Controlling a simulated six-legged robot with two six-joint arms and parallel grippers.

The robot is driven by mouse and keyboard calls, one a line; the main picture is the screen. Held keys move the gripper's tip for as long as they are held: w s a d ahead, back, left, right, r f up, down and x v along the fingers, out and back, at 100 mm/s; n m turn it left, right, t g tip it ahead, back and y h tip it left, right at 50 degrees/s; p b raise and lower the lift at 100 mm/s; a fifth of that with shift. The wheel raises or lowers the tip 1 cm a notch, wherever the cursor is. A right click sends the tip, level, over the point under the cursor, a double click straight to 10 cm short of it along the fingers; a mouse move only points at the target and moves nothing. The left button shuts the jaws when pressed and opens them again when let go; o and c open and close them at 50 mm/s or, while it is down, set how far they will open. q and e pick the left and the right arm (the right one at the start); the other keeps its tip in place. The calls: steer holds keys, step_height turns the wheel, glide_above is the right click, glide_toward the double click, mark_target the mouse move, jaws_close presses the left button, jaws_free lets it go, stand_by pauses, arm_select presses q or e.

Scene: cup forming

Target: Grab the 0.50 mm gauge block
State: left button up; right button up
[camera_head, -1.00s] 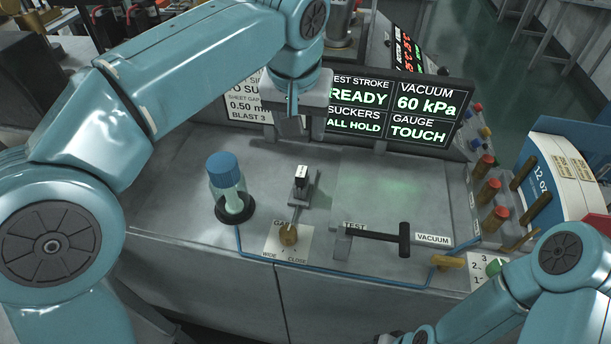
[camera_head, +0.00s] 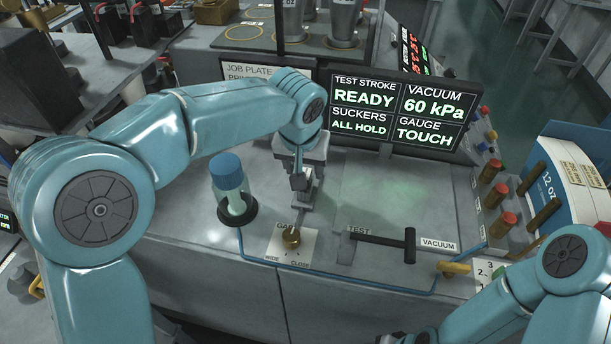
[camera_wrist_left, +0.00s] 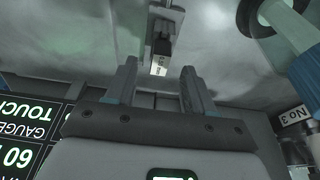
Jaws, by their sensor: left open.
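The gauge block (camera_wrist_left: 160,58) is a small dark block with a white, printed end face, in the left wrist view. It sits on a narrow grey stand (camera_wrist_left: 167,12) on the bench. My left gripper (camera_wrist_left: 157,74) is open, and the block lies just beyond its fingertips, roughly between them and apart from both. In the head view my left gripper (camera_head: 298,178) hangs over the stand and hides most of the block. My right arm (camera_head: 500,300) rests at the lower right; its gripper is barely visible at the bottom edge.
A blue-capped bottle (camera_head: 228,180) stands in a dark ring left of the stand. The display panel (camera_head: 393,110) rises behind. The bench between stand and lever is clear.

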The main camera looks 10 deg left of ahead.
arm_select(q)
steer(key=shift+w+a+f, duration=0.15)
steer(key=shift+w+f, duration=0.2)
steer(key=shift+f, duration=0.7)
steer(key=shift+s+d, duration=0.15)
steer(key=shift+d, duration=0.05)
steer(key=shift+w+a+f, duration=0.15)
steer(key=shift+w, duration=0.05)
jaws_close()
steer(key=shift+s, duration=0.1)
